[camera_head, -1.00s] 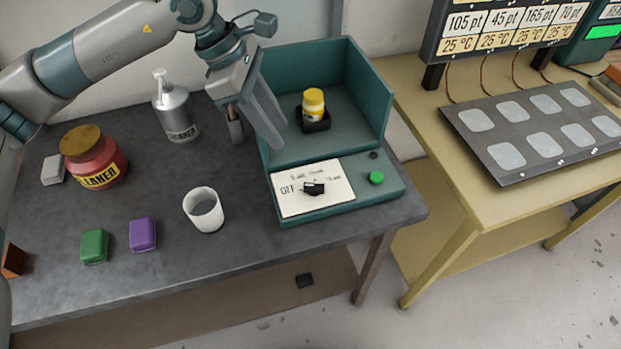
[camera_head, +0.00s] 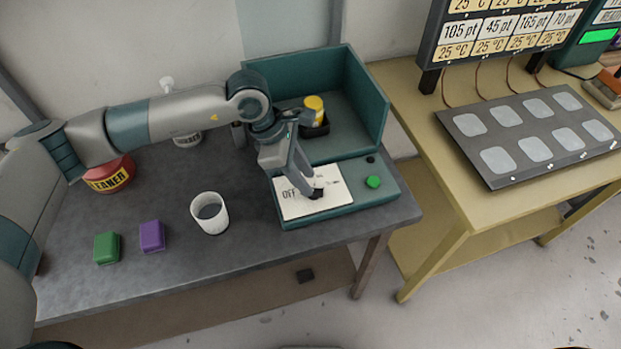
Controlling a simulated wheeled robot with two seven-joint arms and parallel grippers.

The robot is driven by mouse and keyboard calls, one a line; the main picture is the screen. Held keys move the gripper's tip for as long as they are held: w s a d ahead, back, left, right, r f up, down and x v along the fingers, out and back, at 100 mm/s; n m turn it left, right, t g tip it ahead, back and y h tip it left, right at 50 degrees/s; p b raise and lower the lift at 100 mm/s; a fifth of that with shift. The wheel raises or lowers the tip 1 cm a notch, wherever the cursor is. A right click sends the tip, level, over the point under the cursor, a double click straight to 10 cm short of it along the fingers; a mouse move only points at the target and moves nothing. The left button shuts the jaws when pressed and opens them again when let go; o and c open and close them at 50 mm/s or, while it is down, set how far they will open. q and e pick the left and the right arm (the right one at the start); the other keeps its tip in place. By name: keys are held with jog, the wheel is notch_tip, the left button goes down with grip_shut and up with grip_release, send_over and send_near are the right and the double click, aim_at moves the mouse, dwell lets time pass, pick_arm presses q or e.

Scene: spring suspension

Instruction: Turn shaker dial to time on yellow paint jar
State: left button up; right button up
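The teal shaker (camera_head: 355,100) stands at the right end of the dark workbench. The black shaker dial (camera_head: 317,194) is on the white label plate (camera_head: 290,205), where "OFF" is readable; the other markings are partly covered. My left gripper (camera_head: 307,189) points down over the plate with its fingertips at the dial. I cannot tell whether the fingers are closed on it. A green button (camera_head: 373,182) is right of the plate. My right gripper is not in view.
A white cup (camera_head: 210,213), a purple block (camera_head: 152,236) and a green block (camera_head: 106,247) stand on the bench to the left. A red cleaner jar (camera_head: 110,174) and a pump bottle (camera_head: 187,138) are partly behind my arm. A yellow table (camera_head: 470,200) stands right.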

pick_arm(q)
jog(key=shift+p+x, duration=0.45)
jog(key=shift+x, duration=1.45)
grip_shut()
